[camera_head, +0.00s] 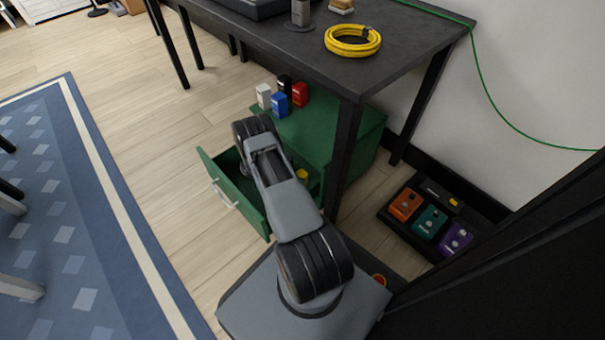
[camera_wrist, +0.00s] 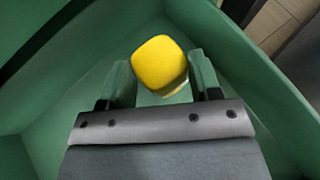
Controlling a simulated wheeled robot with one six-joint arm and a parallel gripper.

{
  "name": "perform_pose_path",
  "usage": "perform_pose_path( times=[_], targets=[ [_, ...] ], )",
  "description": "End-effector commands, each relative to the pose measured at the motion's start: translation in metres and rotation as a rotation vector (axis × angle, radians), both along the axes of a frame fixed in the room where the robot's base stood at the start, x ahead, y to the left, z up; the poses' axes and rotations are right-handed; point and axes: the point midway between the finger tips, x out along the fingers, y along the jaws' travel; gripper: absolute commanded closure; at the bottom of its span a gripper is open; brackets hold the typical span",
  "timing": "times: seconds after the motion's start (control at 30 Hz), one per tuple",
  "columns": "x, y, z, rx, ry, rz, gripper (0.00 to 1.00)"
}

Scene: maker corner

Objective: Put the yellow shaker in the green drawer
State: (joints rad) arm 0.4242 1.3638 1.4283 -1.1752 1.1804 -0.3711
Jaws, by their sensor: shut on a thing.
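The yellow shaker (camera_wrist: 160,66) is between the two fingers of my gripper (camera_wrist: 161,72) in the wrist view, and the gripper is shut on it. Green walls and a green floor surround it there, so it is inside or just above the drawer. In the head view a small yellow part of the shaker (camera_head: 302,175) shows to the right of my arm. The green drawer (camera_head: 232,193) is pulled out from the green cabinet (camera_head: 345,140) under the table. My arm covers much of the drawer and hides the gripper in the head view.
White, blue, black and red shakers (camera_head: 300,94) stand on the cabinet top. The dark table (camera_head: 400,50) overhangs it, with a leg (camera_head: 343,160) close to my arm. A pedal board (camera_head: 425,215) lies at right. The wooden floor (camera_head: 165,150) left of the drawer is clear.

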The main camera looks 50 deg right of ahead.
Motion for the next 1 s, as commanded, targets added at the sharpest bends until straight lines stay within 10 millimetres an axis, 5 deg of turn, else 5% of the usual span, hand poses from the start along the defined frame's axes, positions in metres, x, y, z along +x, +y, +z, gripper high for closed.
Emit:
perform_pose_path(
  times=[0.2,0.73,0.77,1.0],
  targets=[
    [-0.005,-0.033,-0.003,-0.001,-0.001,-0.004,0.68],
    [-0.004,-0.031,-0.016,0.000,0.000,0.000,0.68],
    [-0.004,-0.031,-0.015,0.000,0.000,0.000,0.40],
    [-0.004,-0.031,-0.015,0.000,0.000,0.000,0.17]
  ],
)
